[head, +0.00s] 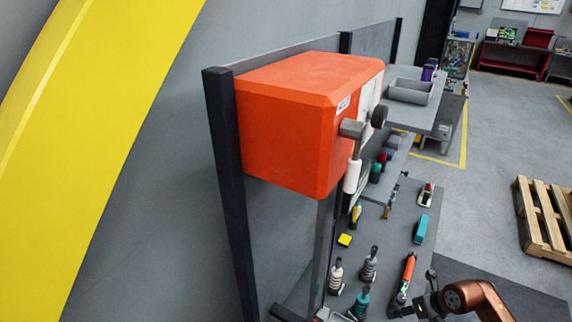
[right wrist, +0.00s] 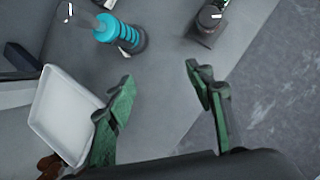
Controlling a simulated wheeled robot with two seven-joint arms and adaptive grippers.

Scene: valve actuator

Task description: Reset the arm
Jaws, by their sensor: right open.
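An orange actuator box (head: 300,115) is mounted on a dark post in the head view. A grey shaft with a dark round knob (head: 379,117) sticks out of its side, and a lever with a white grip (head: 352,176) hangs down from it. My right gripper (head: 408,303) is at the lower right of the head view, low over the grey table and well below the box. In the right wrist view its two green fingers (right wrist: 165,95) are spread apart with nothing between them. My left gripper is not in view.
The grey table (head: 390,240) holds several bottle-like tools and a teal block (head: 421,229). In the right wrist view, a teal ribbed item (right wrist: 120,35), a pale tray (right wrist: 65,115) and a dark item (right wrist: 207,22) surround the fingers. A wooden pallet (head: 545,215) lies on the floor.

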